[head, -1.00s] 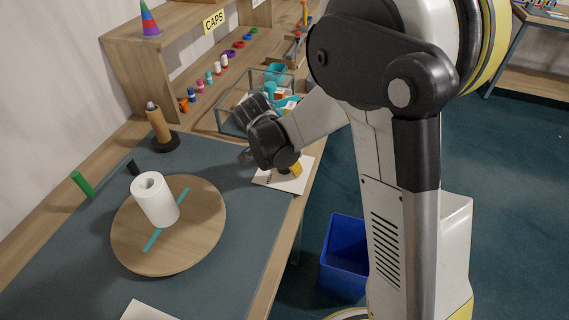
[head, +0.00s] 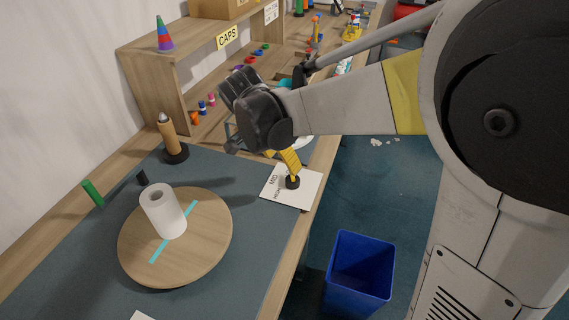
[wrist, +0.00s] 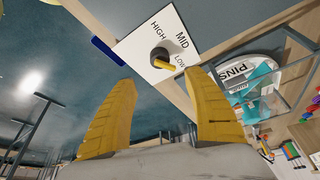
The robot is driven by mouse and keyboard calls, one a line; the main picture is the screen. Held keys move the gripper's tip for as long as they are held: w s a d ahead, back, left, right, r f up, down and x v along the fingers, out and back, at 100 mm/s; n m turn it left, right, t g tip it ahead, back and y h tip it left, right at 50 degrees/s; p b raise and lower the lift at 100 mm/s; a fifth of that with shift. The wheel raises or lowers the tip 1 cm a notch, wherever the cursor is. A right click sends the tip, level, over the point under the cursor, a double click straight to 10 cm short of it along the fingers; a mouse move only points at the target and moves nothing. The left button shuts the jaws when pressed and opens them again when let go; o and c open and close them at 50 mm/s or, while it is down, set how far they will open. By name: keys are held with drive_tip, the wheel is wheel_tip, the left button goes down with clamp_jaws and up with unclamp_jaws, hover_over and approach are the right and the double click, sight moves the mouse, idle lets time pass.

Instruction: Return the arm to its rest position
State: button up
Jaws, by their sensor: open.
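My gripper (wrist: 161,80) shows in the wrist view as two yellow fingers, spread apart with nothing held between them. In the head view my gripper (head: 280,158) is above the right edge of the workbench, close over a white card (head: 302,198). The card, marked HIGH, MID and LOW, also shows in the wrist view (wrist: 146,67). A black round dial with a short yellow lever (wrist: 160,58) sits on it, beyond my fingertips. Part of the card is hidden by the gripper in the head view. My arm reaches in from the right.
A round wooden turntable (head: 212,262) carries a white roll (head: 163,214). A wooden peg on a black base (head: 171,140) and a shelf marked CAPS (head: 150,85) stand behind. A blue bin (head: 360,272) is on the floor. A PINS tray (wrist: 262,80) is near the gripper.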

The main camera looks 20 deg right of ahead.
drive_tip(key=shift+r, duration=0.1)
idle(0.3)
drive_tip(key=s+d+r+n+t+y, duration=0.2)
drive_tip(key=s+n, duration=0.4)
drive_tip(key=s, duration=0.3)
drive_tip(key=s+d+r+n+t+y, duration=0.2)
drive_tip(key=s+n, duration=0.3)
drive_tip(key=s, duration=0.3)
drive_tip(key=shift+s+r+n+t, duration=0.3)
drive_tip(key=shift+s+n+t, duration=0.05)
drive_tip(key=shift+n+t, duration=0.05)
